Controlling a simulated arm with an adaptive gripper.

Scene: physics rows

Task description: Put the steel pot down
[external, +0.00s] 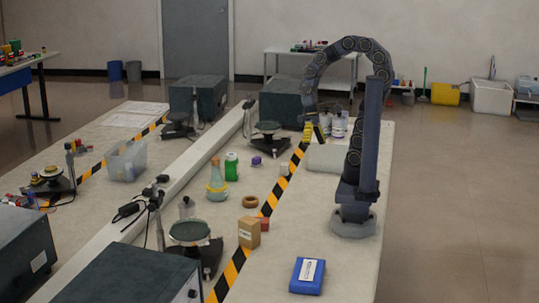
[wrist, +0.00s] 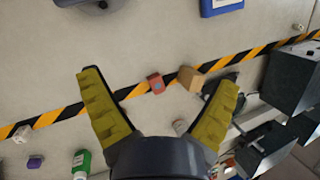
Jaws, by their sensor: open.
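My gripper (wrist: 160,79) is open in the wrist view, its two yellow fingers spread wide with nothing held between them. In the external view my gripper (external: 314,132) hangs from the curved arm above the far part of the bench. I cannot pick out a steel pot for certain in either view. A small grey metallic bottle (external: 186,208) stands on the bench near the low divider, well apart from my gripper.
A cardboard box (external: 249,232), red block (external: 265,224), wooden ring (external: 250,202), green bottle (external: 231,167) and flask (external: 217,184) stand along the striped tape. A blue box (external: 307,276) lies at the near right. A pale bin (external: 328,156) and white bottles (external: 338,127) are near my gripper.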

